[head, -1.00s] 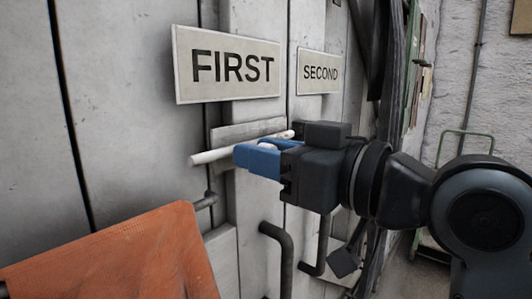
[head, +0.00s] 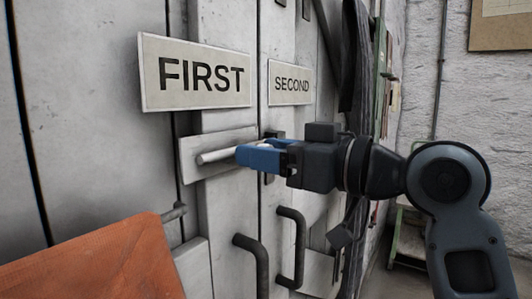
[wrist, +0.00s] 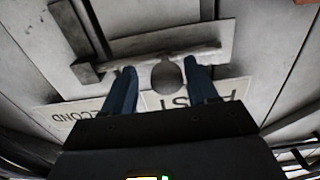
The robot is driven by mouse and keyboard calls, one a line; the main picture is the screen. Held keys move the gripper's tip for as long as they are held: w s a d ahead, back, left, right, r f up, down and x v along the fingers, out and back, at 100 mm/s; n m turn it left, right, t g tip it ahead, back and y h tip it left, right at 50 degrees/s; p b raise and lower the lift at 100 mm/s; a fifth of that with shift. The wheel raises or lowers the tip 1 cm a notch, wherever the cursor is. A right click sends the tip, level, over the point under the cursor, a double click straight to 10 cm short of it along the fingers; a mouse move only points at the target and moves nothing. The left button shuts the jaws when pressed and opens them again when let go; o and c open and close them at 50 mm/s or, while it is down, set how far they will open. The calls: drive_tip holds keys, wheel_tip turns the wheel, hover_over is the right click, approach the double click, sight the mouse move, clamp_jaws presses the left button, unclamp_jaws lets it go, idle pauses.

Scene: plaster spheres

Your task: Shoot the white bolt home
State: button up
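The white bolt (head: 215,156) is a round bar lying across a pale backing plate (head: 190,172) below the FIRST sign. Its left end lies within the plate; its right part is hidden behind my fingers in the head view. My gripper (head: 245,156) has blue fingers at the bolt. In the wrist view my fingers (wrist: 161,88) stand apart on either side of a round grey knob (wrist: 167,76), nearer the right finger, with a gap at the left one. The bar runs left there to a dark keeper (wrist: 88,72); I cannot tell how far it enters.
The FIRST sign (head: 195,74) and SECOND sign (head: 290,82) hang above on neighbouring panels. Two dark pull handles (head: 252,262) (head: 292,245) jut out below my gripper. An orange panel (head: 95,265) fills the lower left. A dark stub (head: 174,212) sticks out above it.

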drive_tip(key=shift+s, duration=0.1)
drive_tip(key=b+v, duration=0.1)
drive_tip(key=v, duration=0.6)
drive_tip(key=shift+s+d+b, duration=0.2)
drive_tip(key=shift+d+b, duration=0.05)
drive_tip(key=shift+b, duration=0.05)
